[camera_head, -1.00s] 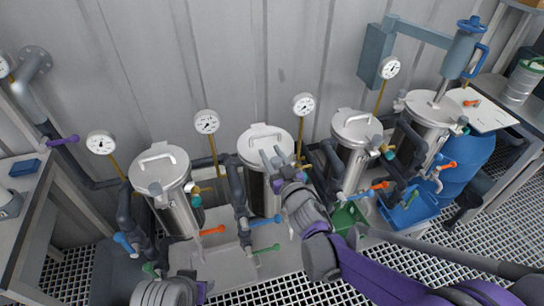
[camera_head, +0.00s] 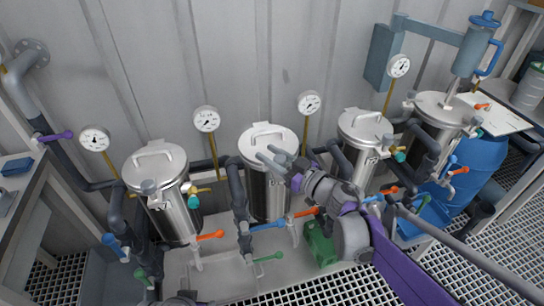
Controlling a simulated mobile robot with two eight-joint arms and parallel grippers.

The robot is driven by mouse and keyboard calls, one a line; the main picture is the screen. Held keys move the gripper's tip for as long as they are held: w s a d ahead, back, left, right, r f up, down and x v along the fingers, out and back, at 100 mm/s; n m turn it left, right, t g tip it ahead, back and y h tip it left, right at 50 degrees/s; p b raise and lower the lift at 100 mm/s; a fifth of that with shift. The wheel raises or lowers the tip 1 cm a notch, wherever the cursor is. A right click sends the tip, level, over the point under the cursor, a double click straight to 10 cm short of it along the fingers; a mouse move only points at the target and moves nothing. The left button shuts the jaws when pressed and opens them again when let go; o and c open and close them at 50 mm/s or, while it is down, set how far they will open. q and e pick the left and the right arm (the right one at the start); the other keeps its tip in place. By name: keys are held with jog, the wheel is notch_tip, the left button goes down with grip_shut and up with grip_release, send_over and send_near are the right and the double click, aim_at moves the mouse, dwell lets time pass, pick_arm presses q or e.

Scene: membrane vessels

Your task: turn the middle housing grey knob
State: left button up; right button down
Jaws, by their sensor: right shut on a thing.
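The middle housing (camera_head: 262,195) is a steel cylinder with a handled lid (camera_head: 262,134), standing between two similar housings. My right gripper (camera_head: 266,155) reaches in from the lower right, its fingers over the front right of this lid. It is shut on the grey knob there, which the fingers and wrist mostly hide. The left housing (camera_head: 172,218) shows a like grey knob (camera_head: 148,187) at its lid front.
Dial gauges (camera_head: 206,119) stand on thin brass stems behind the housings. Orange (camera_head: 211,236), blue (camera_head: 268,226) and green (camera_head: 268,257) valve levers stick out low in front. A right housing (camera_head: 355,150) and a blue barrel (camera_head: 465,180) stand to the right.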

jog(key=shift+n+g+y, duration=0.3)
jog(key=shift+g, duration=0.1)
jog(key=shift+c, duration=2.2)
grip_release()
jog(key=v, duration=1)
jog(key=shift+s+d, duration=0.25)
jog(key=shift+s, duration=0.1)
